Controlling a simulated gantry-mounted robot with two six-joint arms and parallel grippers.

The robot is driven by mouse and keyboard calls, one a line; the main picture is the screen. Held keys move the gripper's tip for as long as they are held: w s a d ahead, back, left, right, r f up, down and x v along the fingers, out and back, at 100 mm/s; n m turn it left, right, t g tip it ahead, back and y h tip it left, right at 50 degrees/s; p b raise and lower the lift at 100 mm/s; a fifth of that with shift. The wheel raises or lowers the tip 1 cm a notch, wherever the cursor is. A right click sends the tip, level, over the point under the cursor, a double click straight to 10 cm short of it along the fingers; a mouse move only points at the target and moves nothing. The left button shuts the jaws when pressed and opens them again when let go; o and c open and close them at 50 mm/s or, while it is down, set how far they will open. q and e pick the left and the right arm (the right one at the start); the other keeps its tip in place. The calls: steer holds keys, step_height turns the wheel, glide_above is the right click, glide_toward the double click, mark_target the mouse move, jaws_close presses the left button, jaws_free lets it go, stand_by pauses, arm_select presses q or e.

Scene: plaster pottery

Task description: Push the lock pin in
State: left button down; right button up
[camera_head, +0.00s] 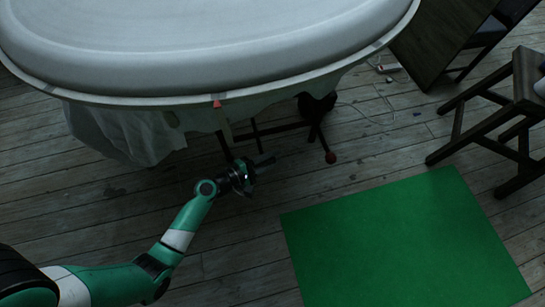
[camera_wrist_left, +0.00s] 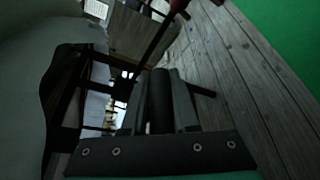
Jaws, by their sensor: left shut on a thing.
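My left gripper (camera_head: 262,161) is low beneath the front edge of the large white round plaster form (camera_head: 200,80). In the left wrist view, its two grey fingers (camera_wrist_left: 161,98) are closed on a dark cylindrical rod (camera_wrist_left: 160,100) that lies between them. I cannot tell whether this rod is the lock pin. A dark stand (camera_head: 280,129) is under the form, just beyond the gripper. One of its bars ends in a red knob (camera_head: 331,157), to the right of the gripper. A small orange-red piece (camera_head: 217,103) is at the form's rim. My right gripper is not in view.
White sheeting (camera_head: 125,135) hangs below the form on the left. A green mat (camera_head: 400,240) lies on the plank floor (camera_head: 240,240) at the right. A dark wooden stool (camera_head: 500,130) stands at the far right. A thin cable (camera_head: 375,118) lies on the floor behind.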

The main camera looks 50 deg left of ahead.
arm_select(q)
steer(key=shift+f, duration=0.1)
step_height(320, 180, up, 5)
steer(key=p, duration=0.4)
steer(key=shift+p, duration=0.35)
steer(key=shift+f, duration=0.15)
steer(key=c, duration=0.7)
jaws_free()
steer(key=p+v, duration=0.3)
steer(key=v, duration=0.8)
steer(key=shift+s, duration=0.3)
